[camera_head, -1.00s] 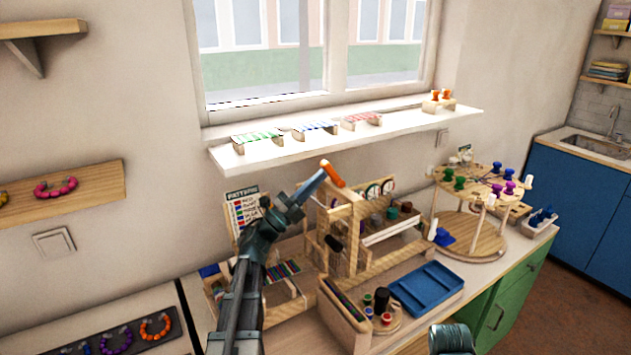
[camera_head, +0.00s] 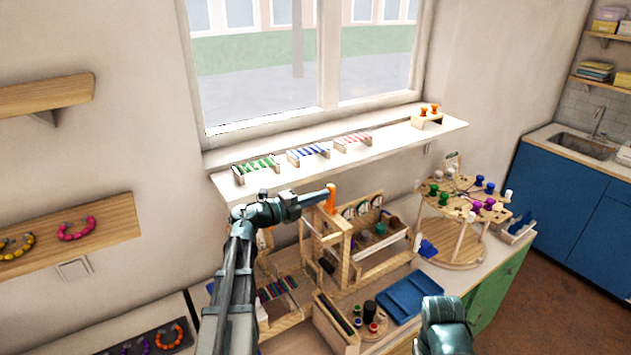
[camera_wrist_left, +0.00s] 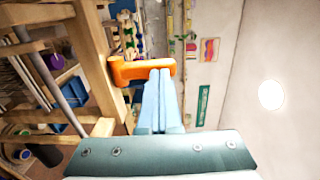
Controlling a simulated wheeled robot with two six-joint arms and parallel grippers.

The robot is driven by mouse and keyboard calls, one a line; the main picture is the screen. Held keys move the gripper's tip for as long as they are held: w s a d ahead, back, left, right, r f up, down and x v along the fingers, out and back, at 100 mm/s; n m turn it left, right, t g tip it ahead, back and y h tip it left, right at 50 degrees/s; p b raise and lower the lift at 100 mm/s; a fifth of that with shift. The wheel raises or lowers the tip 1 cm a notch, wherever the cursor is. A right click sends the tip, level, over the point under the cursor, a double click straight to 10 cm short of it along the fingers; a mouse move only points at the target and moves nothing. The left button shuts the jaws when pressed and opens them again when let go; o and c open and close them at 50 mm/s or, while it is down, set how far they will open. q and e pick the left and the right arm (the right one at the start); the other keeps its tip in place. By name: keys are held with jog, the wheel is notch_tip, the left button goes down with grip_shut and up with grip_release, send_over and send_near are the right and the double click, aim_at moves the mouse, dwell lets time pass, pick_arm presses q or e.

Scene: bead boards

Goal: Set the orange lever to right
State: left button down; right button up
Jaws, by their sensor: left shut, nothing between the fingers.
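The orange lever (camera_head: 331,199) stands about upright on top of the wooden frame (camera_head: 344,222) in the head view. My left gripper (camera_head: 325,194) is shut and empty, with its tips at the lever's left side. In the left wrist view, the lever (camera_wrist_left: 145,69) is an orange L-shaped bar, and my shut pale-blue fingers (camera_wrist_left: 161,88) end right at its arm, seemingly touching it. Only part of my right arm shows at the bottom of the head view; its fingers are out of sight.
A blue tray (camera_head: 408,297) and a round wooden stand with colored pegs (camera_head: 455,250) lie to the right on the bench. The windowsill shelf (camera_head: 340,152) runs behind and above the frame.

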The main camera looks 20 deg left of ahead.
aim_at(329, 189)
pick_arm(q)
jog(key=w+r+g+y+p, duration=0.1)
jog(key=p, duration=0.2)
jog(key=w+d+r+g+y+p, duration=0.1)
jog(key=g+p, duration=0.1)
jog(key=p, duration=0.2)
jog(key=shift+w+d+f+p, duration=0.1)
jog(key=shift+d+f+p, duration=0.05)
jog(key=shift+p, duration=0.15)
jog(key=shift+w+d+f, duration=0.2)
jog(key=shift+w+f, duration=0.05)
jog(key=shift+f, duration=0.05)
jog(key=shift+w+d, duration=0.2)
jog(key=shift+w, duration=0.15)
jog(key=shift+y, duration=0.3)
pick_arm(e)
notch_tip(329, 189, up, 9)
pick_arm(q)
jog(key=shift+d+r, duration=0.1)
pick_arm(e)
jog(key=shift+s+r, duration=0.1)
jog(key=shift+r, duration=0.05)
